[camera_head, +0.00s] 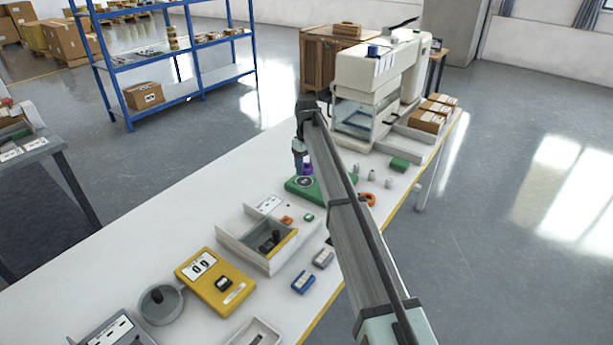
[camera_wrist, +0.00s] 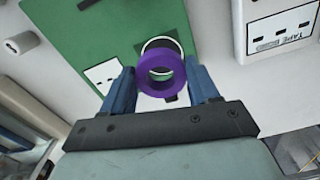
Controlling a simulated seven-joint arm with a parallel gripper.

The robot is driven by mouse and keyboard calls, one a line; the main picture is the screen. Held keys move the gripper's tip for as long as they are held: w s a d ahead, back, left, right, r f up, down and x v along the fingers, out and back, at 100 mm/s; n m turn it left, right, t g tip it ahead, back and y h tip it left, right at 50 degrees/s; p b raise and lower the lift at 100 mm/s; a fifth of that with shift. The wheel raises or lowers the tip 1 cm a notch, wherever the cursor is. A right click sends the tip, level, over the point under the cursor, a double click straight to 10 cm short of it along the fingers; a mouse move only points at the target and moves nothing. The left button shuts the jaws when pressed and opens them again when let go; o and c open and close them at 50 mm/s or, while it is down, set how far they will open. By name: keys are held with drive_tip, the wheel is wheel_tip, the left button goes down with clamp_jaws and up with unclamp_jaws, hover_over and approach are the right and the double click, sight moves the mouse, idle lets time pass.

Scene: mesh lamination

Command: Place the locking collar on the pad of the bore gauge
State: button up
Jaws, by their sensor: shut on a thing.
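The locking collar appears to be the purple ring (camera_wrist: 161,90), held between the two blue fingers of my gripper (camera_wrist: 160,73). In the head view my gripper (camera_head: 302,164) is over the green bore gauge (camera_head: 294,187), with the purple ring (camera_head: 308,169) at its tip. The gauge's green plate also fills the upper left of the wrist view (camera_wrist: 85,40). Its round pad, dark with a pale rim (camera_wrist: 158,42), shows just beyond the ring and is partly hidden by it. I cannot tell whether ring and pad touch.
An orange ring (camera_head: 368,199) and several small grey cylinders (camera_head: 372,175) stand right of the gauge, beside my arm. An open tray (camera_head: 247,244) with a dark part and a yellow device (camera_head: 214,283) lie nearer. A large white machine (camera_head: 377,90) stands behind.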

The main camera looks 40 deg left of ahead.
sight(307, 182)
drive_tip(key=shift+f, duration=2.25)
drive_tip(key=shift+f, duration=0.1)
drive_tip(key=o, duration=1.1)
wheel_tip(307, 182, up, 12)
drive_tip(key=shift+d, duration=0.1)
